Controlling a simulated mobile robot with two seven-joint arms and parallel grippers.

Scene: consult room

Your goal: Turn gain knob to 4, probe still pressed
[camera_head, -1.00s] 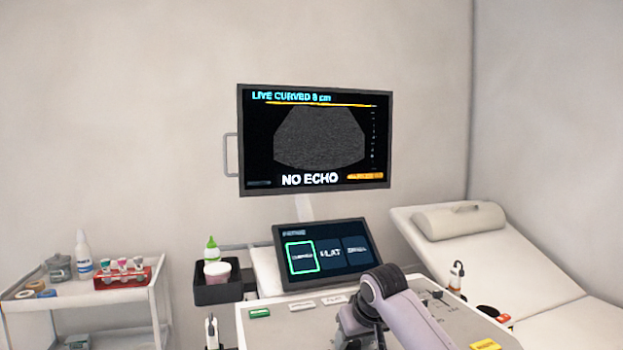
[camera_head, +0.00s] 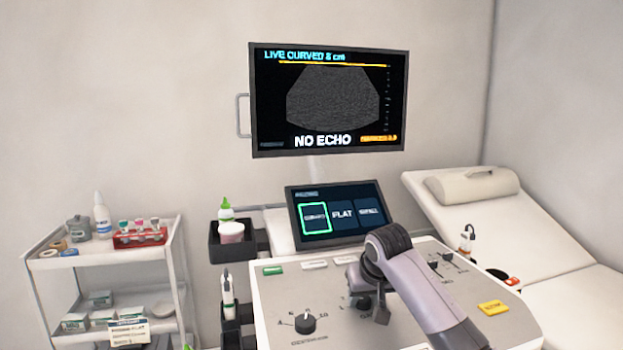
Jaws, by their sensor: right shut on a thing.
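The grey control panel (camera_head: 273,295) of the ultrasound cart fills the lower middle. My right arm reaches over it from the lower right. My right gripper (camera_head: 366,299) points down at the panel and is shut on the gain knob (camera_head: 361,304), which is mostly hidden by the fingers. The knob's pointer and scale cannot be read. The monitor (camera_head: 329,140) shows a grey fan picture, "LIVE CURVED 8 cm", "NO ECHO" and a small orange readout that I cannot read surely. My left gripper and a probe pressed on anything are not in view.
Another black knob (camera_head: 305,323) stands left of my gripper, with sliders (camera_head: 447,257) to the right. A touch screen (camera_head: 336,214) rises behind the panel. Probes sit in side holders at the left (camera_head: 228,288) and right (camera_head: 467,238). A trolley (camera_head: 100,256) stands left; a couch (camera_head: 560,245) stands right.

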